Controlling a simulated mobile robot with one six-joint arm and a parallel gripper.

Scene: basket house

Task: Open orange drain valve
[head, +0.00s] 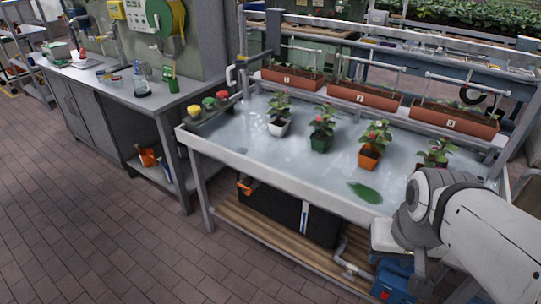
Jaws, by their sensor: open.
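A small orange fitting (244,187) shows under the left front of the wet-topped plant bench (190,143), at the upper left corner of a black tank (290,215). It looks like the drain valve, but it is too small to tell how its handle is turned. My arm reaches in from the right, bent at the bench's right front corner, far to the right of the orange fitting. I cannot make out my gripper's jaws. Nothing of my arm touches the orange fitting.
Red, green and yellow knobs (208,104) stand at the bench's left end. Several potted plants and a loose leaf (365,192) are on top. A grey pipe (345,260) and a blue unit (395,282) are low right. The brick floor (110,225) at left is clear.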

